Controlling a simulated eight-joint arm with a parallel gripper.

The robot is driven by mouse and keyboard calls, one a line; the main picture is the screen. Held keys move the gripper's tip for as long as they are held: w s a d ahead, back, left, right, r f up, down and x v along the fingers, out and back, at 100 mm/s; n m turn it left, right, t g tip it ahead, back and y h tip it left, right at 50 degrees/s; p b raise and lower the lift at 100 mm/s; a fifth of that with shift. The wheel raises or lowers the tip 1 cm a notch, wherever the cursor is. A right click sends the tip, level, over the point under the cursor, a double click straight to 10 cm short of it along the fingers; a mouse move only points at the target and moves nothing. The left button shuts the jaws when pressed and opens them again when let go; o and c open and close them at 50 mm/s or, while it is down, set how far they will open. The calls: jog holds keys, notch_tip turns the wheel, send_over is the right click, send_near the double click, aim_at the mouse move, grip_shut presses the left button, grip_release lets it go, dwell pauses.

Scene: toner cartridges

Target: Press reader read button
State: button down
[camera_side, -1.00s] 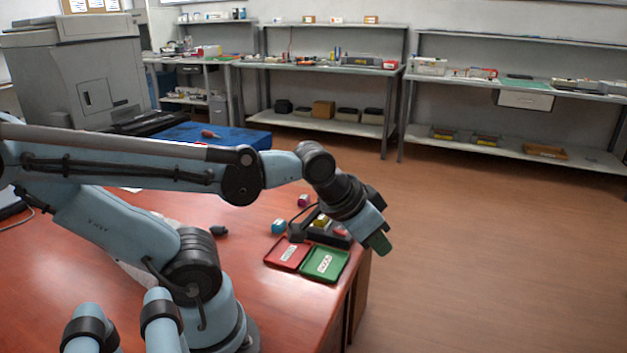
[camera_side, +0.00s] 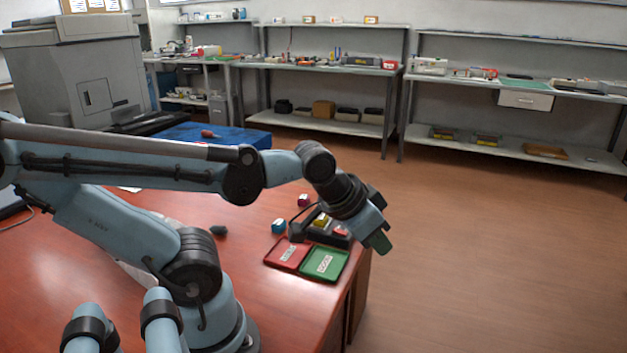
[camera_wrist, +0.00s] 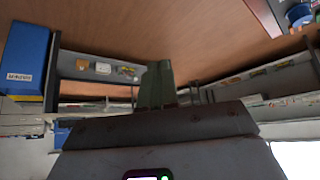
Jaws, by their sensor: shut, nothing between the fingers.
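The dark reader (camera_side: 303,229) sits on the red-brown table behind the trays, partly hidden by my gripper. A yellow cartridge (camera_side: 321,221) shows at its top, and a small red piece (camera_side: 341,232) shows near its right side. I cannot tell which part is the read button. My gripper (camera_side: 378,243) is right of the reader, near the table's right edge, pointing down and to the right, apart from the reader. Its green fingers (camera_wrist: 157,86) are shut and empty in the wrist view, where the reader does not show.
A red tray (camera_side: 272,262) and a green tray (camera_side: 308,274) lie in front of the reader. A blue cartridge (camera_side: 279,227) and a magenta one (camera_side: 304,200) stand nearby. A grey printer (camera_side: 60,80) is back left. Open floor lies to the right.

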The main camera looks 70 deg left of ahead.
jog(key=w+a+r+n+y, duration=0.1)
jog(key=w+a+r+n, duration=0.25)
jog(key=w+a, duration=0.3)
jog(key=w+a+f+n+y, duration=0.1)
jog(key=a+n, duration=0.4)
jog(key=a, duration=0.9)
jog(key=w+a+f+n+t+y, duration=0.1)
jog(key=a+n, duration=0.5)
jog(key=a, duration=0.8)
jog(key=shift+w+f+y, duration=0.6)
jog(key=shift+w+f, duration=0.1)
jog(key=shift+w, duration=0.35)
jog(key=shift+f, duration=4.45)
jog(key=shift+f, duration=0.15)
jog(key=shift+f, duration=0.25)
